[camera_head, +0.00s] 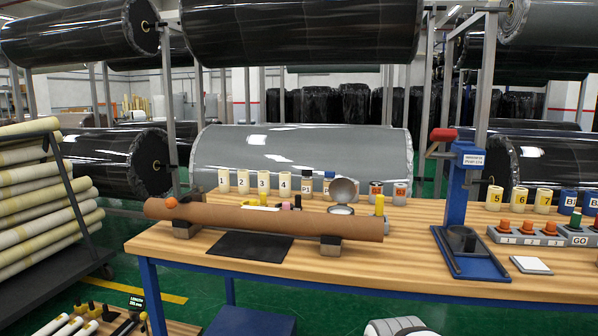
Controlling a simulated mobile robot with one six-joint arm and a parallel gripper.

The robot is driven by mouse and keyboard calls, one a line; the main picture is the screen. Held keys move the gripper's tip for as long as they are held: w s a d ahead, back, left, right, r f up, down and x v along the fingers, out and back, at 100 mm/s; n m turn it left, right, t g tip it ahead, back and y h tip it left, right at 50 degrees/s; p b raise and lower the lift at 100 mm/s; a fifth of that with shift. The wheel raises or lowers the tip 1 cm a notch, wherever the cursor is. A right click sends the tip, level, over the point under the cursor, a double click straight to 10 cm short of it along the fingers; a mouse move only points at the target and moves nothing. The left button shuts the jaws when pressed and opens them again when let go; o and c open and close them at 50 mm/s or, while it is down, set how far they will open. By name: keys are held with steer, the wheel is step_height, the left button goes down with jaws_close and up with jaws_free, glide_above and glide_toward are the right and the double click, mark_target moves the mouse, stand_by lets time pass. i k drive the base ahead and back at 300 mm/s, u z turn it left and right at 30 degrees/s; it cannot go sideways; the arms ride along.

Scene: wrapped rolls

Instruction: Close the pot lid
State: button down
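A small pot (341,210) stands on the wooden workbench, behind the right part of a long brown tube. Its round grey lid (342,189) is raised and tilted up at the back of the pot, so the pot is open. The tube hides the lower part of the pot. My gripper is not in view; only a white and grey rounded part of my arm shows at the bottom edge, well in front of the bench.
The brown tube (270,220) lies on dark supports across the bench (400,262) front. Numbered cups (262,182) stand behind it. A blue press (457,200) and a button panel (540,236) are to the right. Bare wood shows between tube and press.

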mark_target(341, 189)
steer(key=i, duration=1)
steer(key=z, duration=0.6)
